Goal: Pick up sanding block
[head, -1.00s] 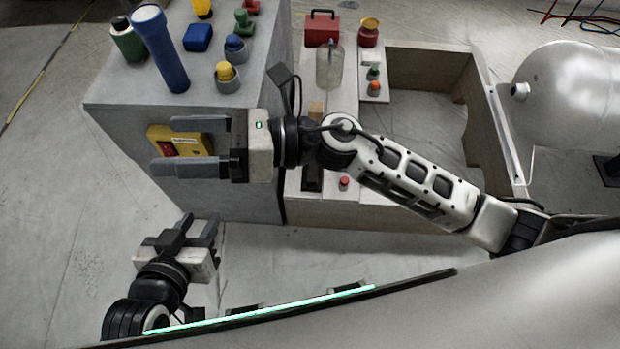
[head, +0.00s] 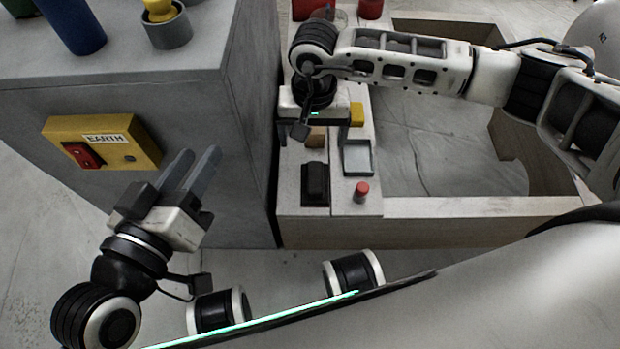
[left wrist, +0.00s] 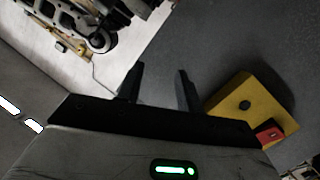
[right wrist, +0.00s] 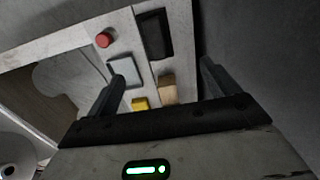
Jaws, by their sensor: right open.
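A small tan block (head: 316,137), likely the sanding block, lies on the narrow pale bench top. It also shows in the right wrist view (right wrist: 168,88). My right gripper (head: 314,138) is above that bench, open and empty, its fingers pointing down. In the right wrist view the tan block lies between the fingers (right wrist: 160,82), nearer the right one, and appears apart from both. My left gripper (head: 194,162) is open and empty, in front of the grey cabinet's side.
Around the tan block are a yellow block (head: 357,114), a pale square tray (head: 358,157), a black block-like object (head: 315,184) and a red-topped button (head: 361,191). A yellow switch box (head: 103,143) is on the grey cabinet (head: 150,85). The wooden frame encloses bare floor (head: 440,150).

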